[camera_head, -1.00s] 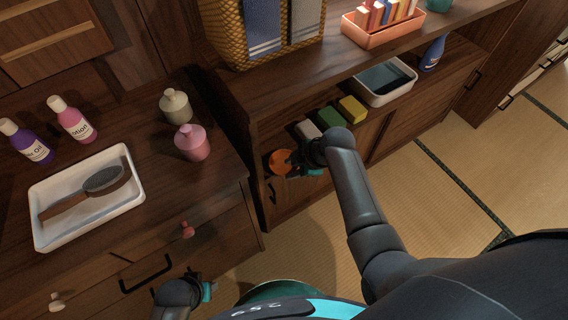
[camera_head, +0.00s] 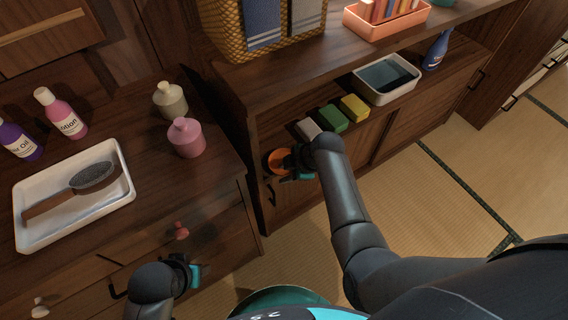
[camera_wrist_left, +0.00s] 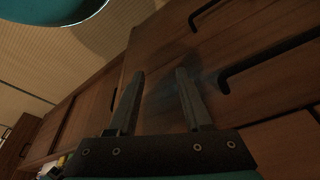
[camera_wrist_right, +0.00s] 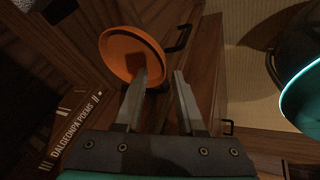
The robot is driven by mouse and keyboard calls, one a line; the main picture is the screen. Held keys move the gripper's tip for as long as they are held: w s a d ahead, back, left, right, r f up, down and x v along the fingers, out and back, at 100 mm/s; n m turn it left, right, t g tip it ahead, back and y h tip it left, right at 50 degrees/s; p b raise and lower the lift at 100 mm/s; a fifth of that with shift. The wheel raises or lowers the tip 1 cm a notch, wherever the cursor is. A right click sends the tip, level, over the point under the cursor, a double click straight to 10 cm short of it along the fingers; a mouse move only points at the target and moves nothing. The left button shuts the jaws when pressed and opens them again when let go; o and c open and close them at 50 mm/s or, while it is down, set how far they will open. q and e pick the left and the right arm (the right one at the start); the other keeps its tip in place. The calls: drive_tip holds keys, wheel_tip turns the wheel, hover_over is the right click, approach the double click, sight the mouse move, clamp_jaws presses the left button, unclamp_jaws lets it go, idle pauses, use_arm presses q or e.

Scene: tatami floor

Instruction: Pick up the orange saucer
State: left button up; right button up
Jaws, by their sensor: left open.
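The orange saucer (camera_head: 277,162) is at the left end of the low shelf in the head view. It also shows in the right wrist view (camera_wrist_right: 122,50), tilted, at the fingertips. My right gripper (camera_wrist_right: 160,74) is open there; its left finger overlaps the saucer's lower right part and its right finger is just past the rim. I cannot tell whether they touch. In the head view my right gripper (camera_head: 294,162) partly covers the saucer. My left gripper (camera_wrist_left: 160,74) is open and empty near the drawer fronts.
On the low shelf are a white block (camera_head: 308,129), a green block (camera_head: 333,118), a yellow block (camera_head: 355,107) and a basin (camera_head: 411,93). A book (camera_wrist_right: 75,125) lies close left of the right gripper. A white tray (camera_head: 30,232) with a brush (camera_head: 92,177) is on the left cabinet.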

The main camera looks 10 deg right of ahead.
clamp_jaws()
idle(0.6)
